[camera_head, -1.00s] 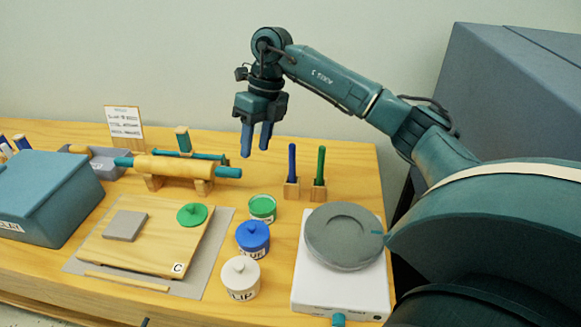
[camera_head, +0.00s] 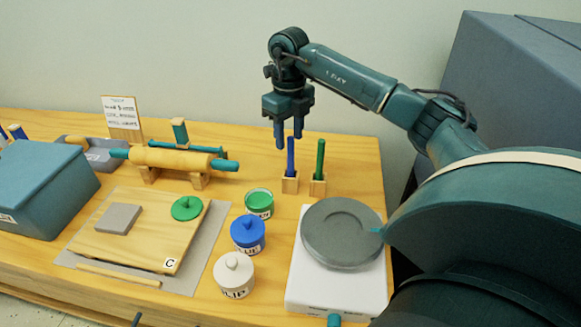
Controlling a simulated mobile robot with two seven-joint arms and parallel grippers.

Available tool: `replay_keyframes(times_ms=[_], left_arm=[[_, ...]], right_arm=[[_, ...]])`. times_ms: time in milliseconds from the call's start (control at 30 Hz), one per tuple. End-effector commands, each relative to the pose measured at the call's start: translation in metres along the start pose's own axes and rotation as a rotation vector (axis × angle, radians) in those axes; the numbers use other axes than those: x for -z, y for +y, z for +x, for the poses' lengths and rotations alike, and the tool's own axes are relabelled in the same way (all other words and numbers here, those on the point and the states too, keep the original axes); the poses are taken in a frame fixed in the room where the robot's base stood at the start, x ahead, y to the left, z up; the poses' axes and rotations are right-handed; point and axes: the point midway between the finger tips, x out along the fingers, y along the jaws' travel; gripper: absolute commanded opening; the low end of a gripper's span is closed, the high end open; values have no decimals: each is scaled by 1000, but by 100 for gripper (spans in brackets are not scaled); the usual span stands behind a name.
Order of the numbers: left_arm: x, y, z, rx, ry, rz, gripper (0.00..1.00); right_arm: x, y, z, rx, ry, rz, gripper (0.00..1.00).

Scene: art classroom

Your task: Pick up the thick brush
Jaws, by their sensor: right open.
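Two brushes stand upright in small wooden holders near the back right of the table. One is a blue brush (camera_head: 290,158) and the other a green brush (camera_head: 320,160); I cannot tell for sure which is the thick one. My right gripper (camera_head: 288,137) points down with its two blue fingers apart and empty. The depth between fingers and brush is hard to judge. My left gripper is not in view.
A grey turntable (camera_head: 342,233) on a white base stands in front of the brushes. Green, blue (camera_head: 248,233) and white (camera_head: 234,274) jars stand to its left. A rolling pin (camera_head: 170,160) on supports and a wooden board (camera_head: 120,240) lie further left.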

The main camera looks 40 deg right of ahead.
Motion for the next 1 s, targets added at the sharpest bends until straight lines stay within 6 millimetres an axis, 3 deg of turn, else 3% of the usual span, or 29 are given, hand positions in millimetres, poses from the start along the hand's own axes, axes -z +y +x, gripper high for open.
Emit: replay_keyframes(times_ms=[233,567,1000], left_arm=[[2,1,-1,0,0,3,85],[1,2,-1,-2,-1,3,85],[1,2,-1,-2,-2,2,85]], right_arm=[[4,-1,37,0,4,-1,41],[4,-1,44,0,0,-1,41],[4,-1,44,0,0,-2,5]])
